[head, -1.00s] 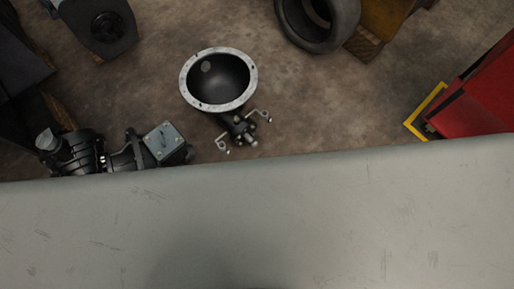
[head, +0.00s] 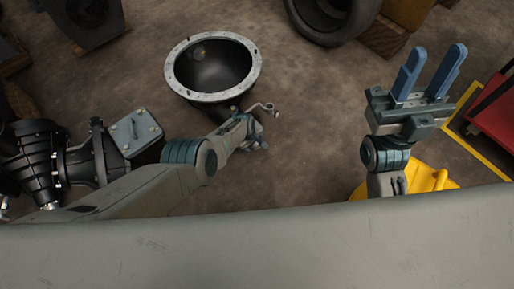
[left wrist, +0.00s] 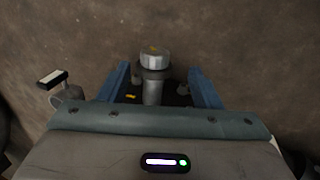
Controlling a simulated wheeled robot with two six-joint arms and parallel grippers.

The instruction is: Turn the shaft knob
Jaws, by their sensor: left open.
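In the left wrist view the shaft knob, a pale round cap (left wrist: 154,60) on a grey shaft, stands between the two blue fingers of my left gripper (left wrist: 160,78). The fingers are apart, one on each side of the shaft, with gaps visible. In the head view my left arm reaches to the foot of the black bell-shaped housing (head: 172,75), and my left gripper (head: 242,132) hides the knob there. My right gripper (head: 431,68) is raised at the right, blue fingers apart and empty.
A bent lever (head: 264,107) sticks out beside my left gripper, and a lever with a pale pad (left wrist: 52,78) shows in the wrist view. A gearbox with a grey cover (head: 134,132) lies left. A tyre (head: 330,25) is at the back; a red unit (head: 497,110) stands right.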

